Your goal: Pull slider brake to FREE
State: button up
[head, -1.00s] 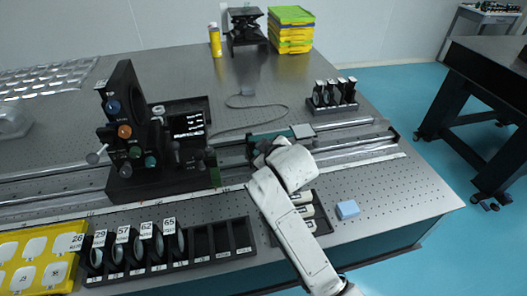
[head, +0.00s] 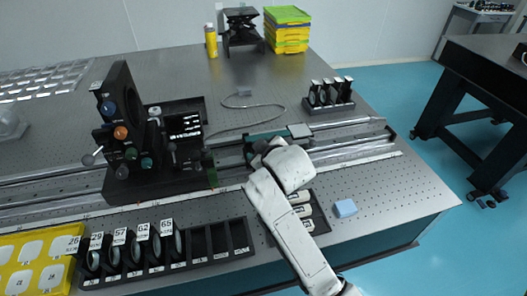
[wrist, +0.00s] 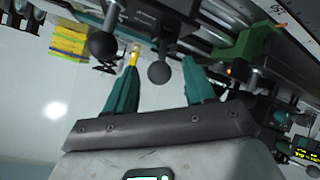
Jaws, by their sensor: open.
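In the wrist view, my gripper (wrist: 160,60) is open with its two teal fingers apart. A dark ball knob (wrist: 160,72) on a short stem sits between the fingers, apparently not gripped. A second dark ball knob (wrist: 103,45) is just outside the left finger. I cannot tell which knob is the slider brake, and no FREE marking is readable. A green block (wrist: 255,40) sits on the rail side to the right.
A black unit with coloured knobs (head: 118,105) stands left on the rails. A rack of numbered discs (head: 215,240) lies in front. A cable (head: 250,107) lies behind the carriage.

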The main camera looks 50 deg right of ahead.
jog(key=v, duration=1)
jog(key=shift+s, duration=0.25)
jog(key=shift+a, duration=0.1)
